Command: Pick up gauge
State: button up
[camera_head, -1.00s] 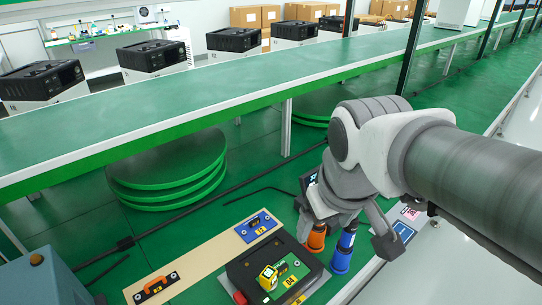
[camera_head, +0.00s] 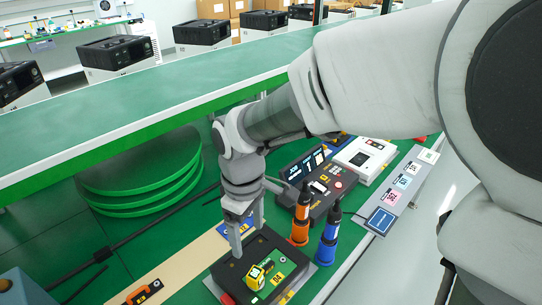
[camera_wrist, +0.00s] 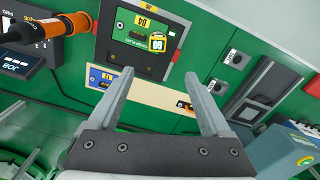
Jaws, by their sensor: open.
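The gauge also shows in the wrist view (camera_wrist: 157,42), in the tray (camera_wrist: 113,50) ahead of my fingers. My gripper (camera_head: 247,242) is open and empty, pointing down over the back part of the tray, behind the gauge. In the wrist view my gripper (camera_wrist: 157,74) has its fingers wide apart, with the gauge beyond their tips and nothing between them.
An orange tool (camera_head: 300,218) and a blue tool (camera_head: 329,240) stand upright right of the tray. A blue plate (camera_head: 234,228) and an orange-handled item (camera_head: 143,293) lie on a tan strip (camera_head: 187,269).

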jog(key=b, duration=0.2)
send_over(255, 273)
jog(key=f, duration=1.1)
jog(key=shift+s+a, duration=0.1)
jog(key=shift+a, duration=0.25)
jog(key=shift+d+f, duration=0.2)
jog(key=shift+f, duration=1.15)
jog(key=shift+d+f, duration=0.15)
jog(key=shift+f, duration=1.15)
grip_shut()
